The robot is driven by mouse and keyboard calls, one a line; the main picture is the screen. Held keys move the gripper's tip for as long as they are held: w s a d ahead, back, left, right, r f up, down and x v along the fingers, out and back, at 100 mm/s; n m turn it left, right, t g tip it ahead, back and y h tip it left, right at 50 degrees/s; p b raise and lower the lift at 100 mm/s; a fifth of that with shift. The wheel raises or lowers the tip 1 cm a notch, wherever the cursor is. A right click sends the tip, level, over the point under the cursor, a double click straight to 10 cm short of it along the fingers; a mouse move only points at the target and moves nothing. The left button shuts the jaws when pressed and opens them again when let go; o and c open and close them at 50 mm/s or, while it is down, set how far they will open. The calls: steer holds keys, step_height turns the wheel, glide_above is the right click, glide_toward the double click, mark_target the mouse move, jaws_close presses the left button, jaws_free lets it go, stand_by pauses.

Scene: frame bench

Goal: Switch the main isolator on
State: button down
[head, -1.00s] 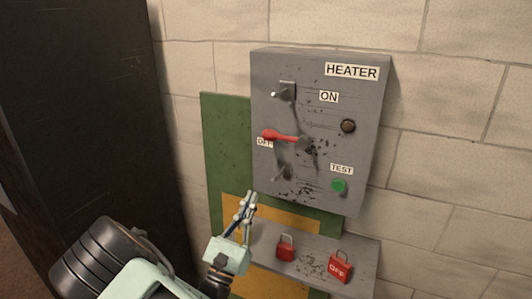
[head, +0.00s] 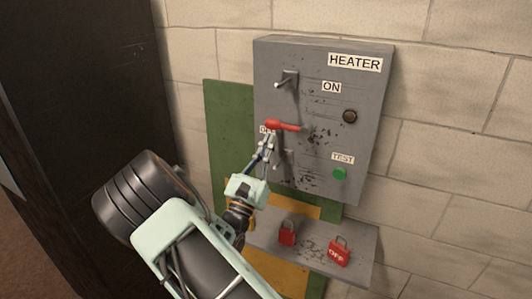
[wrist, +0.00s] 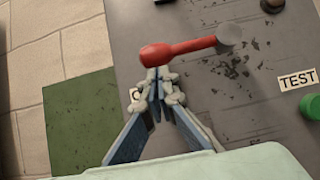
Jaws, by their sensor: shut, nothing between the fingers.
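The main isolator is a red lever (head: 287,126) on the grey panel marked HEATER (head: 300,60). Its handle points left, by the OFF label, which my gripper partly covers. The ON label (head: 331,87) is above and to the right of it. In the wrist view the red lever (wrist: 178,50) runs from a round knob at left to a grey pivot at right. My gripper (head: 269,143) is shut and empty, just below the knob end. In the wrist view its fingertips (wrist: 158,76) are right under the knob; I cannot tell whether they touch.
A metal toggle (head: 289,81) is above the lever, with a dark round knob (head: 350,116) and a green TEST button (head: 340,174) to the right. Two red padlocks (head: 287,232) (head: 339,252) are on the shelf (head: 310,240) below. A dark cabinet (head: 90,90) stands at left.

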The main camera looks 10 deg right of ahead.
steer(key=shift+r+m, duration=0.2)
steer(key=shift+m, duration=0.1)
steer(key=shift+w+a+r+m+g+h, duration=0.1)
steer(key=shift+r+m+g+h, duration=0.15)
steer(key=shift+m+g+h, duration=0.2)
